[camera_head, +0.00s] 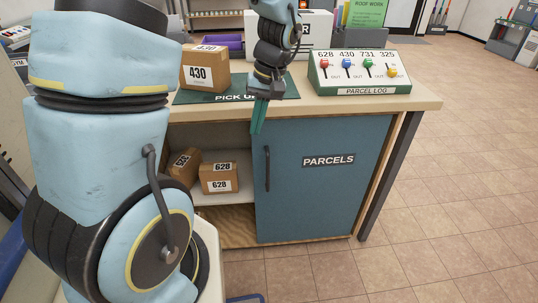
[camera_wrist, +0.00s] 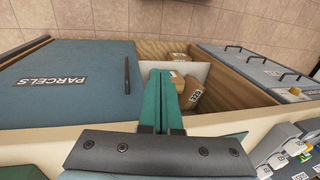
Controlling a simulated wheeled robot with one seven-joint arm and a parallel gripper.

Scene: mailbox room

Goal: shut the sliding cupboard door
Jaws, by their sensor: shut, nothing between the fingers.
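The blue sliding door labelled PARCELS (camera_head: 315,205) covers the right part of the cupboard front. The left part is open and shows a shelf (camera_head: 230,197) with parcel boxes. The door has a dark vertical handle (camera_head: 267,168) near its left edge. In the wrist view the door (camera_wrist: 60,95) lies at left and its handle (camera_wrist: 127,75) stands just beside my fingers, apart from them. My gripper (camera_head: 257,131) is shut and empty, with green fingers pointing down in front of the counter edge, above the handle. In the wrist view the fingers (camera_wrist: 160,74) are on the opening side of the handle.
On the counter (camera_head: 425,102) stand a box marked 430 (camera_head: 205,68), a green PICK UP mat (camera_head: 195,97) and the PARCEL LOG panel (camera_head: 360,72) with coloured levers. The tiled floor (camera_head: 460,180) at right is clear.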

